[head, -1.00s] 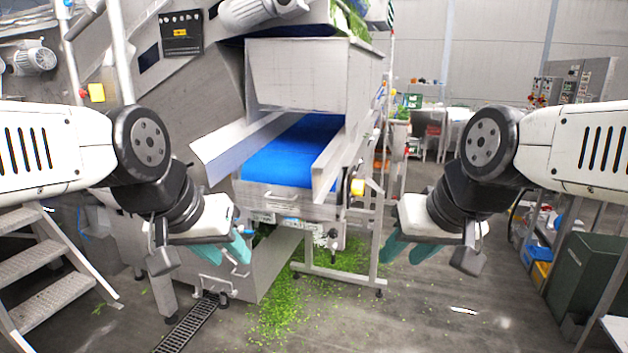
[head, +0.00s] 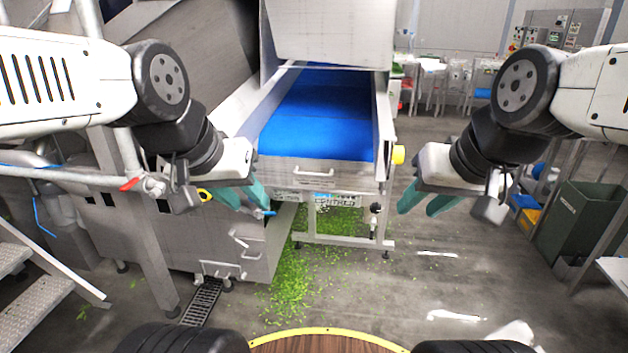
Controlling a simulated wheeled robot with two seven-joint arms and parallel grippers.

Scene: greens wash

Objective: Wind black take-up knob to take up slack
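A small black knob (head: 376,208) shows under the right front corner of the conveyor with the blue belt (head: 318,115). It sits on the conveyor's metal frame, above a short vertical fitting. It is too small to tell its details. My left gripper (head: 247,205) is left of the knob, with its two teal fingers apart and nothing between them. My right gripper (head: 421,207) is right of the knob, also with its teal fingers apart and empty. Neither gripper touches the knob.
A red-handled valve (head: 131,184) and pipes stand at the left, above metal steps (head: 40,290). Green scraps (head: 290,285) litter the floor. A dark green bin (head: 575,225) stands at the right.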

